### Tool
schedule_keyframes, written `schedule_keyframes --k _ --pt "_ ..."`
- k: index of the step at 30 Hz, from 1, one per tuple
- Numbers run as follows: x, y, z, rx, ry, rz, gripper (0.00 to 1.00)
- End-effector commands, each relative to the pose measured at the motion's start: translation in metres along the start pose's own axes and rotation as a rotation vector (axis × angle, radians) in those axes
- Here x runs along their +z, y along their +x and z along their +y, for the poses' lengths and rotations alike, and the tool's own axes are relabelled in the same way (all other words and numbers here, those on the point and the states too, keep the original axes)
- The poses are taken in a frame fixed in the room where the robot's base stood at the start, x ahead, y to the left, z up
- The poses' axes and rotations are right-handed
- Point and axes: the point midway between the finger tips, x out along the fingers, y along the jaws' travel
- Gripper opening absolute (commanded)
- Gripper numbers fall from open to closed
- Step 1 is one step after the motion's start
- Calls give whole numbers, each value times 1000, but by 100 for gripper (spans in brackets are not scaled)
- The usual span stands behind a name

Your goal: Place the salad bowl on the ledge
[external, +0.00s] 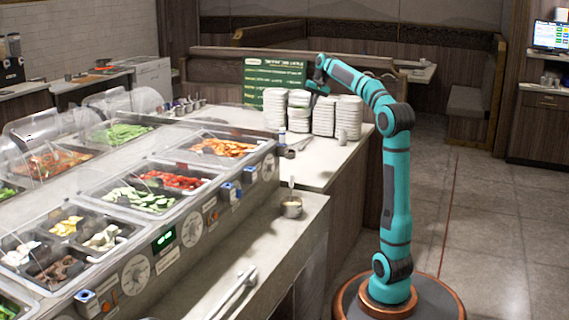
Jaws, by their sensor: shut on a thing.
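Several stacks of white salad bowls (348,117) stand on the far end of the counter. My gripper (317,88) is small in view, at the top of the middle stacks. It is shut on a salad bowl there, at the rim. The fingertips and the held bowl are too small to make out clearly, and I cannot tell whether that bowl is clear of its stack. The ledge (272,242) is the pale shelf running along the front of the salad bar, lower than the food wells.
On the ledge stand a small metal cup (291,208) with a handle and, nearer, metal tongs (236,292). The ledge between them is bare. A green menu board (262,74) stands behind the stacks. Clear guards (40,133) rise over the far wells.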

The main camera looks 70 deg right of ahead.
Motion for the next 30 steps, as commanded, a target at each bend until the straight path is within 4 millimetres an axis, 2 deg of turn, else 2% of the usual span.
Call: schedule_keyframes --k 3,16,30 --pt "0 -24 -8 -1 -1 3 0" --pt "0 -76 -26 -1 0 1 0" --pt "54 -68 -70 2 -69 -23 0"
